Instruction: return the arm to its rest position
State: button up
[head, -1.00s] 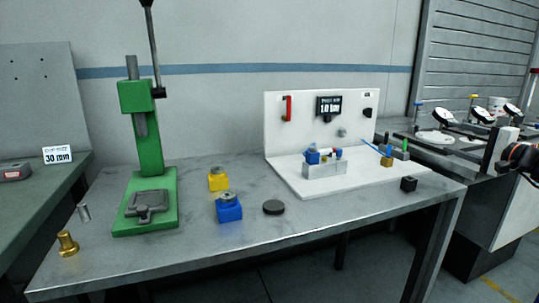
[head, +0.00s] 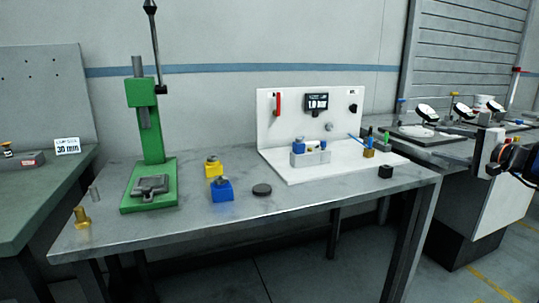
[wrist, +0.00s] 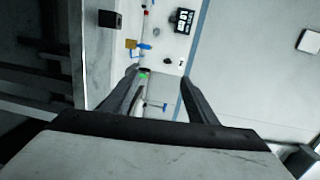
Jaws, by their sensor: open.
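My gripper (wrist: 158,84) shows in the wrist view with its two dark fingers apart and nothing between their tips. Past the fingers, that view shows the white station, turned sideways, with its display (wrist: 183,20), a brass block (wrist: 131,44) and a black block (wrist: 109,19). The fingers appear clear of these things. In the head view, part of my arm shows at the right edge, raised and to the right of the grey table (head: 290,215); the gripper's fingertips cannot be made out there.
On the table are a green press (head: 150,130), yellow (head: 213,168) and blue (head: 222,190) blocks, a dark disc (head: 262,190), a brass part (head: 82,217) and the white station (head: 270,130). A green-topped bench (head: 40,205) stands left, another bench (head: 450,150) right. The table's front is clear.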

jog(key=s+a+f+n+g, duration=0.2)
jog(key=s+a+f+g, duration=0.15)
jog(key=a, duration=0.35)
jog(key=s+a+f+n+g, duration=0.2)
jog(key=s+a+f, duration=0.25)
jog(key=a, duration=0.35)
jog(key=s+a+f+n+g, duration=0.2)
jog(key=s+a+f, duration=0.1)
jog(key=s+a, duration=0.3)
jog(key=s+a+f+n+g+h, duration=0.1)
jog(key=s+a+f+n+g, duration=0.1)
jog(key=s+a+f, duration=0.3)
jog(key=s+a+f+n+g+h, duration=0.1)
jog(key=s+f+h, duration=0.15)
jog(key=s, duration=0.45)
jog(key=s+d+f+n+h, duration=0.3)
jog(key=s+f, duration=0.2)
jog(key=s, duration=0.4)
jog(key=shift+d+f+n, duration=0.35)
jog(key=shift+f+n, duration=0.05)
jog(key=shift+h, duration=0.25)
